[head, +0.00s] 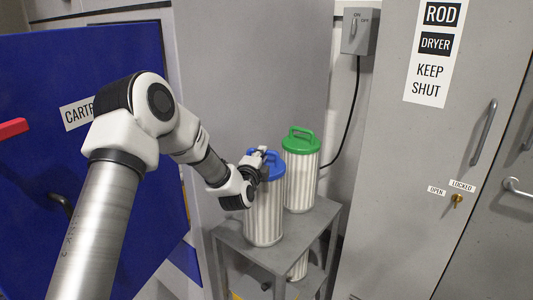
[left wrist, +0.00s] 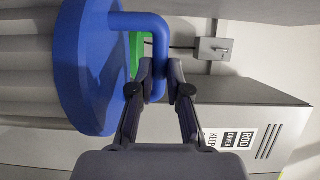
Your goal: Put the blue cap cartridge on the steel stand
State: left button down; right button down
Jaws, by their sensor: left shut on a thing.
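The blue cap cartridge (head: 264,211) is a white pleated cylinder with a blue cap and a loop handle. It stands upright over the steel stand (head: 250,258), at the front of its top; I cannot tell for sure whether its base bears on the surface. My left gripper (head: 264,160) is shut on the cap's handle. In the left wrist view the fingers (left wrist: 160,82) close around the blue handle (left wrist: 158,50), beside the blue cap (left wrist: 90,70). My right gripper is not in view.
A green cap cartridge (head: 301,178) stands behind and to the right on the same stand. Another pleated cartridge (head: 298,266) shows on the lower shelf. A blue door (head: 120,60) is at the left. A grey rod dryer cabinet (head: 400,170) is at the right.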

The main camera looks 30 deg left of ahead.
pick_arm(q)
jog(key=shift+w+r, duration=0.1)
jog(key=shift+r, duration=0.05)
jog(key=c, duration=1.5)
grip_release()
jog(key=shift+d, duration=0.1)
jog(key=o, duration=0.4)
jog(key=shift+c, duration=0.2)
jog(key=shift+s, duration=0.2)
